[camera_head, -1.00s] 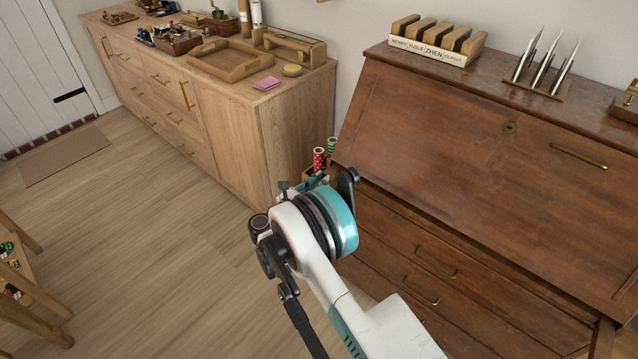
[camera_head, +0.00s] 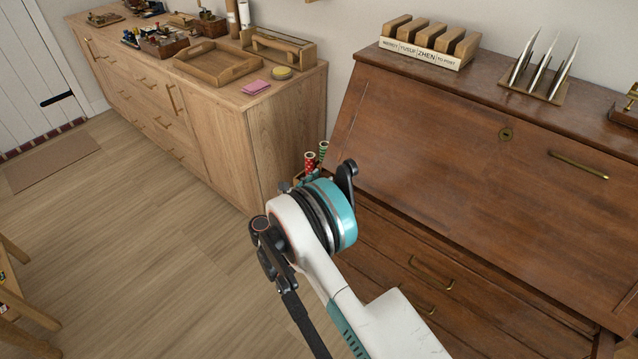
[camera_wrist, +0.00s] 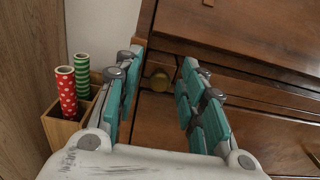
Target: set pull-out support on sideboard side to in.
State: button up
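The brown drop-front desk (camera_head: 430,140) stands at the right, beside the light wood sideboard (camera_head: 285,120). Its slanted front is up. In the wrist view a round brass knob (camera_wrist: 159,81) shows on the desk front, near the edge facing the sideboard. It appears to belong to the pull-out support, but I cannot tell how far the support sticks out. My gripper (camera_wrist: 164,62) is open, with a teal-padded finger on each side of the knob in the picture. No contact shows. In the head view my arm hides the fingertips and the knob.
A wooden box with red-dotted (camera_wrist: 66,92) and green-striped (camera_wrist: 82,75) rolls stands left of my gripper, between desk and sideboard. Desk drawers with brass handles (camera_head: 431,273) lie below. A card holder (camera_head: 426,45) and metal spikes (camera_head: 540,72) stand on top. Floor at left is open.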

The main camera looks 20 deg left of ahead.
jog(key=v, duration=1.2)
